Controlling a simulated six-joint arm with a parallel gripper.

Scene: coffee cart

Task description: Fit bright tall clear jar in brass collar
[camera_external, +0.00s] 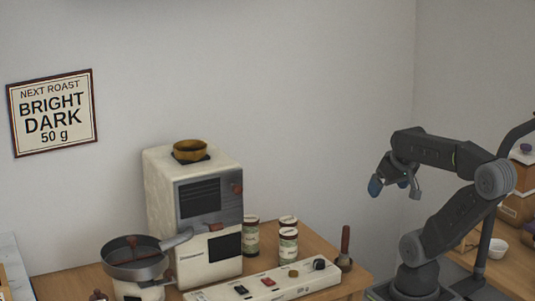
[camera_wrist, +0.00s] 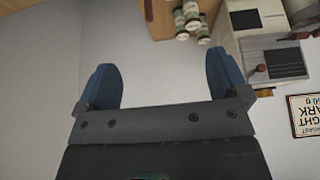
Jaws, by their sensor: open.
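The brass collar (camera_external: 190,151) sits on top of the white coffee machine (camera_external: 165,210). Several labelled jars with dark contents and pale lids stand on the wooden cart just right of the machine, including a rear left jar (camera_external: 251,237) and a front jar (camera_external: 288,246). They also show at the top of the wrist view (camera_wrist: 187,18). Their labels are too small to read, so I cannot tell which is the bright one. My gripper (camera_external: 395,188) is open and empty, raised in the air right of the cart, well apart from the jars. Its blue fingers are spread in the wrist view (camera_wrist: 163,72).
A pan-like hopper (camera_external: 138,262) stands left of the machine. A power strip (camera_external: 265,281) lies in front of the jars, and a wooden-handled tool (camera_external: 345,248) stands at right. A wall sign (camera_external: 53,112) reads "NEXT ROAST BRIGHT DARK 50 g". The air around my gripper is clear.

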